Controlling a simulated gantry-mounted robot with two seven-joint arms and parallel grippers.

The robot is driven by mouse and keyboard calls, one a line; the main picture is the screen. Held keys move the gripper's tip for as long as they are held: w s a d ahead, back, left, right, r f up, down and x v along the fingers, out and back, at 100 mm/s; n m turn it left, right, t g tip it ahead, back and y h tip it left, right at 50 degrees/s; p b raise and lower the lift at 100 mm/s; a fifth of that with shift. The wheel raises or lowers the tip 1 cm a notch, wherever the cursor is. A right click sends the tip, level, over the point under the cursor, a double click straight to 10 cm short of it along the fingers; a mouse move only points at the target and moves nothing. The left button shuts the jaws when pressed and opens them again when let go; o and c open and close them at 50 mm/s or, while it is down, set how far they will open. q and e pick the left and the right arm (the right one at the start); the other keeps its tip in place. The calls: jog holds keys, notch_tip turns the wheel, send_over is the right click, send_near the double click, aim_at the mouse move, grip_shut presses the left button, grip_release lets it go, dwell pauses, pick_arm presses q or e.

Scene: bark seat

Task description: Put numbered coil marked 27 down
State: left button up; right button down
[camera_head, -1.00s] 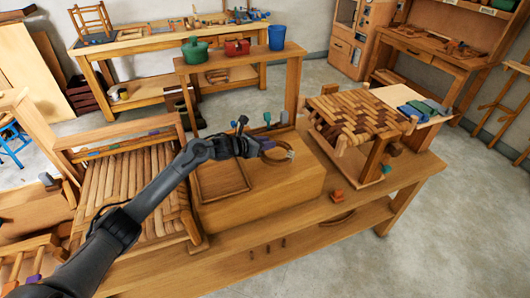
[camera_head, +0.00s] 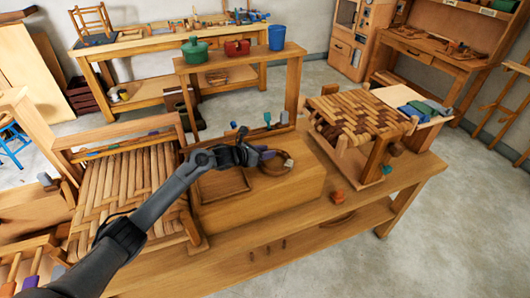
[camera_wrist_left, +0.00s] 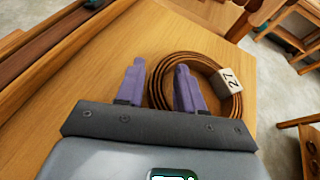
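The numbered coil marked 27 (camera_head: 288,164) is a flat brown ring of wound strip with a pale tag. It lies on top of the wooden box on the bench. In the left wrist view the coil (camera_wrist_left: 155,80) shows its tag reading 27 at its right side. My left gripper (camera_head: 266,154) is low over the box at the coil's left side. In the left wrist view its purple fingers (camera_wrist_left: 157,84) are apart, one outside the ring and one over its inside, with the coil's near-left band between them. My right gripper is not in view.
A shallow wooden tray (camera_head: 222,184) lies on the box (camera_head: 262,205), left of the coil. A woven seat (camera_head: 360,112) stands to the right, and a slatted bark seat (camera_head: 125,195) to the left. Small colored pegs line the box's back. An orange piece (camera_head: 338,197) sits on the bench.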

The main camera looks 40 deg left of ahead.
pick_arm(q)
jog(key=shift+o, duration=1.2)
jog(key=shift+r, duration=0.2)
jog(key=p+v, duration=0.1)
jog(key=v, duration=1)
jog(key=shift+s+f+p, duration=0.1)
jog(key=shift+p, duration=0.3)
jog(key=shift+s, duration=0.35)
jog(key=shift+r, duration=0.25)
